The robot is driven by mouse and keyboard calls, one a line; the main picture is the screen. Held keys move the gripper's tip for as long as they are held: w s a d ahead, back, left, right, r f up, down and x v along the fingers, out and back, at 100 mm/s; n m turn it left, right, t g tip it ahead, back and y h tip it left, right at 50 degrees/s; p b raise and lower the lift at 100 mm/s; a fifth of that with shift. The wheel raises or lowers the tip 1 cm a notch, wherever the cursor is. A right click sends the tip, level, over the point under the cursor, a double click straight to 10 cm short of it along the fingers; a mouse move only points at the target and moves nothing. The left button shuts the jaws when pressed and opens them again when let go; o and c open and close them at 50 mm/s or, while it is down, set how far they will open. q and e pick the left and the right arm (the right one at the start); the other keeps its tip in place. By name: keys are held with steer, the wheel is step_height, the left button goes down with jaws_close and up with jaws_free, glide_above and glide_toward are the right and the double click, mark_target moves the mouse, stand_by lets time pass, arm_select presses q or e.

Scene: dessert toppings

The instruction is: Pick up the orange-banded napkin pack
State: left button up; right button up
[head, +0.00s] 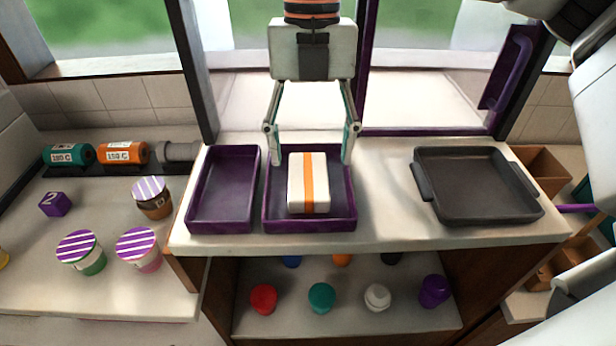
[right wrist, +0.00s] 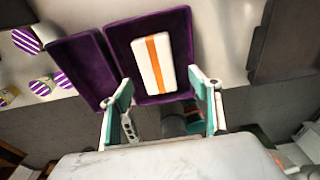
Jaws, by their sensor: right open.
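The napkin pack (head: 298,182) is a white block with an orange band down its middle. It lies in the right of two purple trays (head: 309,225). My right gripper (head: 311,152) is open and empty, at the far side of that tray. Its two teal-padded fingers are spread wider than the pack, apart from it. In the right wrist view the pack (right wrist: 143,66) lies beyond the fingertips, in line with the gap of the right gripper (right wrist: 162,84). My left gripper is not in view.
An empty purple tray (head: 220,222) stands directly left. A dark grey pan (head: 475,180) stands to the right, with clear counter between. Striped-lid cups (head: 138,248) and a purple cube (head: 55,204) are on the left counter. A purple window frame (head: 430,132) rises behind.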

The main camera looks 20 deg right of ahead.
mark_target(308, 175)
steer(key=f, duration=0.4)
steer(key=shift+a, duration=0.2)
steer(key=c, duration=1)
step_height(308, 175, up, 10)
